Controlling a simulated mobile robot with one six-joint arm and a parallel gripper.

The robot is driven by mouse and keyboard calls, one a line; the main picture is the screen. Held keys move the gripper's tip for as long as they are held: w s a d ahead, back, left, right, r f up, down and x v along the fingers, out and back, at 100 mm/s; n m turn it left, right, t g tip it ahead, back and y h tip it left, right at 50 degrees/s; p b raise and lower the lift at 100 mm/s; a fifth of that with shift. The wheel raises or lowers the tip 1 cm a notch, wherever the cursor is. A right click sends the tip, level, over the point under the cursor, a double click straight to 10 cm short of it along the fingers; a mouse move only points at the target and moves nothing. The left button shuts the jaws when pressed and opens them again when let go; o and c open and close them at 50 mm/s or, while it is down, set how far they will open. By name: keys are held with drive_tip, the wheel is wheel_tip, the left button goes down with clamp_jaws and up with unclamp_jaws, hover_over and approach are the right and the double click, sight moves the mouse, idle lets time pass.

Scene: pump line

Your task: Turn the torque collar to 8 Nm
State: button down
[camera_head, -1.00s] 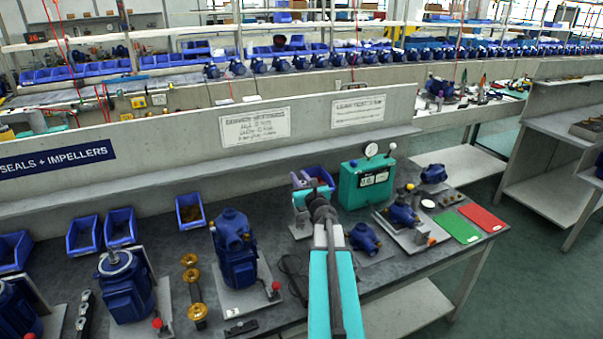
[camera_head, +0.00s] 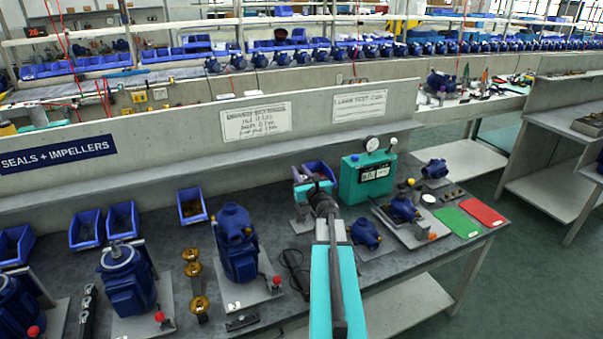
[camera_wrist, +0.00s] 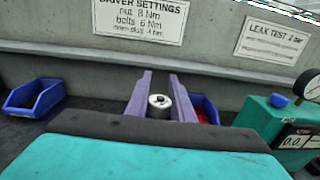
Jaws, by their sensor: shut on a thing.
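My gripper (camera_wrist: 160,98) shows in the wrist view as two purple fingers. In the head view my turquoise wrist hides the collar and most of the driver. A wall sign (camera_wrist: 140,14) headed "driver settings" gives nut 8 Nm and bolts 6 Nm; it also shows in the head view (camera_head: 256,120).
A blue bin (camera_wrist: 205,108) stands just behind the right finger, another (camera_wrist: 36,97) at left. A green leak-test box (camera_head: 367,178) with a gauge stands close on the right. Blue pumps (camera_head: 236,243) (camera_head: 365,233) stand on the bench either side of my arm.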

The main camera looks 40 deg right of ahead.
sight(305, 179)
idle(0.3)
drive_tip(key=c, duration=1.5)
unclamp_jaws()
drive_tip(key=shift+s+a, duration=0.1)
drive_tip(key=shift+b+v, duration=0.95)
drive_tip(key=shift+v, duration=3.25)
drive_tip(key=p+v, duration=0.2)
drive_tip(key=p, duration=0.3)
drive_tip(key=shift+s+a+r, duration=0.1)
drive_tip(key=shift+s+r, duration=0.1)
drive_tip(key=shift+s, duration=0.15)
drive_tip(key=p+v, duration=0.1)
drive_tip(key=p, duration=0.5)
drive_tip(key=shift+s+a, duration=0.15)
drive_tip(key=shift+s, duration=0.2)
